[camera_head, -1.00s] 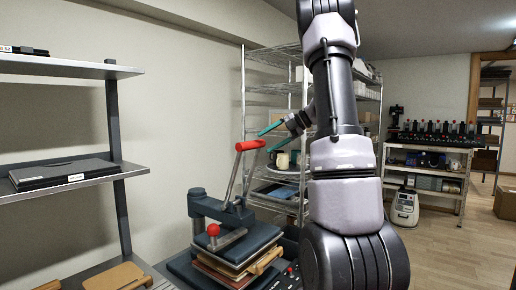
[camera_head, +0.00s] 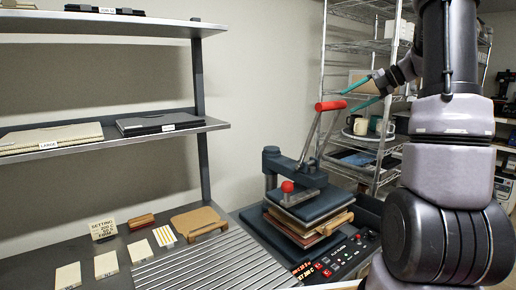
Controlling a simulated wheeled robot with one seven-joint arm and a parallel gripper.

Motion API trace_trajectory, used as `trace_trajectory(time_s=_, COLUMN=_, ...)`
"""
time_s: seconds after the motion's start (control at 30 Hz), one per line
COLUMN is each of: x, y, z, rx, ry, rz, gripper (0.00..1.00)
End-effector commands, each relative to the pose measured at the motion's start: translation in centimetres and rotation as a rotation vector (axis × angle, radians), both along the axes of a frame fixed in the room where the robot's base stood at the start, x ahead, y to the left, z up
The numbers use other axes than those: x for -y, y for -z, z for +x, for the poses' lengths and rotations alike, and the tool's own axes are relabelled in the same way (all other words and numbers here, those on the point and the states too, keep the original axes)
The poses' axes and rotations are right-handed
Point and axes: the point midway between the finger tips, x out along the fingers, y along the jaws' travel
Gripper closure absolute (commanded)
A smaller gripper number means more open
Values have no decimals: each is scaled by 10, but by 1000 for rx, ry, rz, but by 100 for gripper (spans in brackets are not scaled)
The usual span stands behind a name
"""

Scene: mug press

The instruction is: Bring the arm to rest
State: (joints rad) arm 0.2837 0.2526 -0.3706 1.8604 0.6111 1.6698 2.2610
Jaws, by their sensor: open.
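My arm rises on the right side of the head view and bends over toward the wire rack. My gripper (camera_head: 361,95) is open, with its two teal fingers apart and pointing left. No object shows between the fingers. It is raised in the air, just right of the red handle (camera_head: 331,105) of the press. The press (camera_head: 309,205) stands on the bench with its lever up. Whether the fingertips touch the handle cannot be told, but a small gap seems to show.
A wire rack (camera_head: 349,47) with mugs (camera_head: 361,126) on a tray stands behind my gripper. A control panel (camera_head: 331,262) lies before the press. A ribbed plate (camera_head: 215,265), pale cards (camera_head: 106,264) and a wooden board (camera_head: 198,222) lie on the bench. Shelves (camera_head: 110,139) are at left.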

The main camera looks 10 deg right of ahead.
Motion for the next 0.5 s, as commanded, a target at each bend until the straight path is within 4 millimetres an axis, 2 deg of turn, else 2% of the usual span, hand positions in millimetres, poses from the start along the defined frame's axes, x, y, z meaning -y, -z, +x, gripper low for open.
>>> trace_trajectory(time_s=0.17, x=-56, y=-20, z=-51, rx=331, ry=-368, rz=-329, gripper=30)
trace_trajectory(time_s=0.3, x=-98, y=-26, z=-105, rx=678, ry=-791, rz=-667, gripper=30)
trace_trajectory(time_s=0.5, x=-136, y=-22, z=-178, rx=1165, ry=-1466, rz=-1123, gripper=30)
